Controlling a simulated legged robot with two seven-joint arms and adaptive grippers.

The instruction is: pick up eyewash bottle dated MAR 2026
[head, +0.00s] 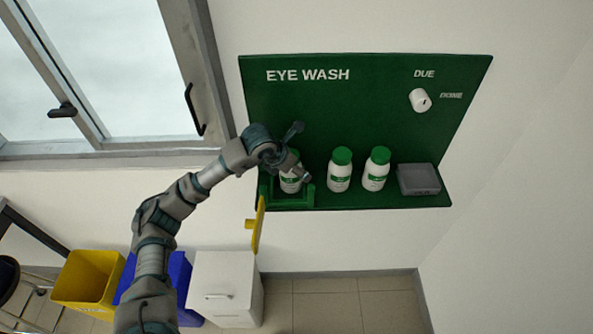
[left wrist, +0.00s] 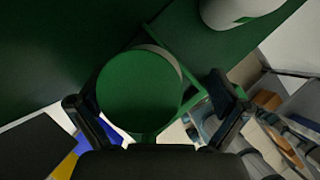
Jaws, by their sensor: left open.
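Three white eyewash bottles with green caps stand on the shelf of the green eye wash board. The left bottle (head: 290,183) stands inside a green railed holder (head: 293,203), its cap partly hidden by my gripper. The middle bottle (head: 339,172) and right bottle (head: 376,170) stand free. No date is readable on any label. My left gripper (head: 301,154) is open at the left bottle's top. In the left wrist view, a green cap (left wrist: 140,90) lies between its spread fingers (left wrist: 150,107), with no clear grip. Another white bottle (left wrist: 240,10) shows at the top.
A grey box (head: 418,179) sits at the shelf's right end. A white knob (head: 420,100) sticks out under "DUE". A yellow flap (head: 258,226) hangs at the holder's left. Below are a yellow bin (head: 88,280) and white cabinet (head: 224,288). A window is at left.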

